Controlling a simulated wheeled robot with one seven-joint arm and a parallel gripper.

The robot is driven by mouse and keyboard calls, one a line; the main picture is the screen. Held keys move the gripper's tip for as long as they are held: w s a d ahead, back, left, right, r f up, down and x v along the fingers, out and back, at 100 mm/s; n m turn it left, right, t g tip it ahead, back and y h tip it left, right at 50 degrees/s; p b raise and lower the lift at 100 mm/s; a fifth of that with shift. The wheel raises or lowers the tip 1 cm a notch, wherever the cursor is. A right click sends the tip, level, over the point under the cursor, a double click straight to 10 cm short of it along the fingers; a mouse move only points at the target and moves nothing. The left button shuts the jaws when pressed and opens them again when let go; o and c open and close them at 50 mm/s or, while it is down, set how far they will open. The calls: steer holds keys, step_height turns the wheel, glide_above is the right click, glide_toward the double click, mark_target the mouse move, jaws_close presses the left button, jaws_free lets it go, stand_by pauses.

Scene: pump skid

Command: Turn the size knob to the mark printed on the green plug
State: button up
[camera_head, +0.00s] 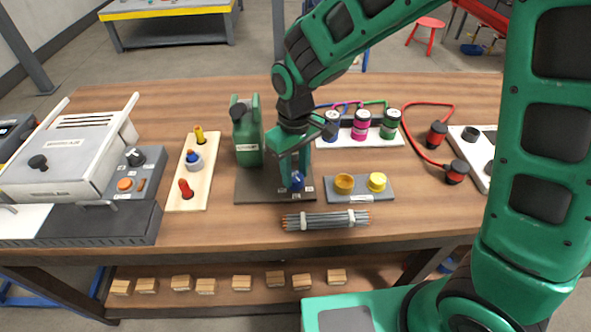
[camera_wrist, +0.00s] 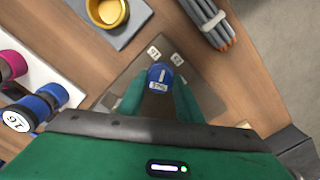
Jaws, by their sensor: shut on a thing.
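The blue size knob (camera_head: 298,181) stands on a dark plate (camera_head: 252,189) on the bench, with small white mark tiles around it. In the wrist view the knob (camera_wrist: 160,75) has a white line on its top, pointing roughly up between two tiles (camera_wrist: 153,53). My gripper (camera_head: 292,182) points down, and its fingers (camera_wrist: 158,92) are shut on the knob from both sides. The green plug (camera_head: 389,125) stands at the right of a white holder, beside a magenta and a blue plug. Its print is too small to read. The other mark tiles are partly hidden.
The white plug holder (camera_head: 345,140) is behind. A wooden peg board (camera_head: 190,180) lies left.

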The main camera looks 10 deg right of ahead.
mark_target(296, 175)
steer(key=m, duration=0.5)
steer(key=shift+w+r+m, duration=0.1)
steer(key=shift+w+m, duration=0.1)
steer(key=shift+m, duration=0.2)
stand_by(0.4)
steer(key=o, duration=1)
steer(key=shift+o, duration=0.2)
steer(key=shift+s, duration=0.1)
step_height(296, 175, up, 11)
steer(key=shift+f, duration=0.2)
